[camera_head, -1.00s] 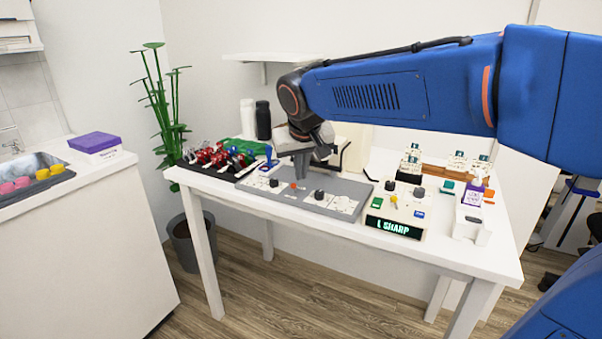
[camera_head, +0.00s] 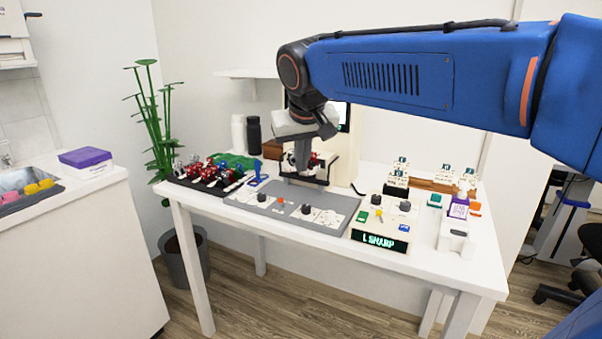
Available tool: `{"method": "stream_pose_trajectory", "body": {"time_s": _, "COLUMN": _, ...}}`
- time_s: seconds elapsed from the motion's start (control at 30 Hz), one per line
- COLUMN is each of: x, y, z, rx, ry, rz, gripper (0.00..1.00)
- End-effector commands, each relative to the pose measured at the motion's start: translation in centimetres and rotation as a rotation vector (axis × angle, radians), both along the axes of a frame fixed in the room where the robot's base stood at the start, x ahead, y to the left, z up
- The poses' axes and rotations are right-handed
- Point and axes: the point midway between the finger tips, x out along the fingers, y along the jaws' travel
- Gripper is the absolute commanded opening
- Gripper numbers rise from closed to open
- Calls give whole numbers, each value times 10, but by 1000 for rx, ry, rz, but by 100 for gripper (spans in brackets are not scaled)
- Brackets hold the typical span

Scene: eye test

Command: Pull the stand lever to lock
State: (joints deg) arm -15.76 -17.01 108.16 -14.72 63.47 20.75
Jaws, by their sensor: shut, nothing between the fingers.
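I cannot tell for sure which part is the stand lever. A small blue upright lever (camera_head: 257,168) stands on a blue base at the left end of the grey panel (camera_head: 330,228). The panel also carries dark knobs and a small orange-red knob (camera_head: 280,201). My gripper (camera_head: 302,170) points down above the panel's back edge, to the right of the blue lever and apart from it. It is shut and empty. It partly hides a dark-framed stand (camera_head: 322,183) behind it, with a pale column (camera_head: 345,155).
Red trial frames (camera_head: 208,172) fill a black tray at left. Bottles (camera_head: 253,135) stand at the back. The white table's (camera_head: 425,265) front strip is clear.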

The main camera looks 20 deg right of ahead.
Motion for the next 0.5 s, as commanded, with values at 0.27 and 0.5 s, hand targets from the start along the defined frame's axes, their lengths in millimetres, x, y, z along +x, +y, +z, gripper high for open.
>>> {"method": "stream_pose_trajectory", "body": {"time_s": 0.27, "x": -15, "y": 5, "z": 23, "rx": 1, "ry": 0, "rz": 0, "gripper": 0}}
{"method": "stream_pose_trajectory", "body": {"time_s": 0.5, "x": -16, "y": 5, "z": 26, "rx": 0, "ry": 1, "rz": 0, "gripper": 0}}
